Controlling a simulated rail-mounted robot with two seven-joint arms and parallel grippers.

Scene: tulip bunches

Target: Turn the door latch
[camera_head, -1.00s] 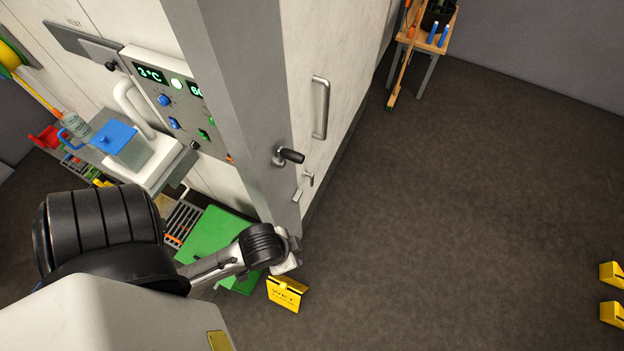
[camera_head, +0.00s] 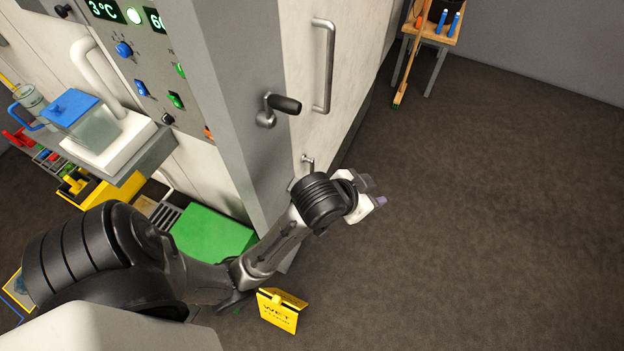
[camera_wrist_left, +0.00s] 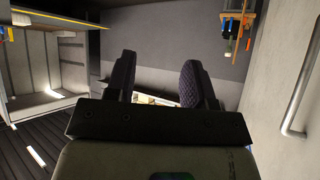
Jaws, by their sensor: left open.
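The door latch (camera_head: 284,104), a black-gripped lever on a metal hub, sticks out from the pale door (camera_head: 300,130) in the head view. Its grip points right. My left arm comes in from the left and crosses low in front of the wall's corner. My left gripper (camera_head: 372,192) is below and right of the latch, apart from it, with nothing seen between its fingers. In the left wrist view the two dark padded fingers (camera_wrist_left: 160,82) stand apart. The latch is not clearly seen there. My right gripper is not in view.
A long metal pull handle (camera_head: 324,65) is above the latch; it seems to show in the wrist view (camera_wrist_left: 302,90). A smaller handle (camera_head: 308,162) sits below. A yellow wet-floor sign (camera_head: 280,310) stands under my arm. A wooden bench (camera_head: 436,28) is behind. Floor on the right is clear.

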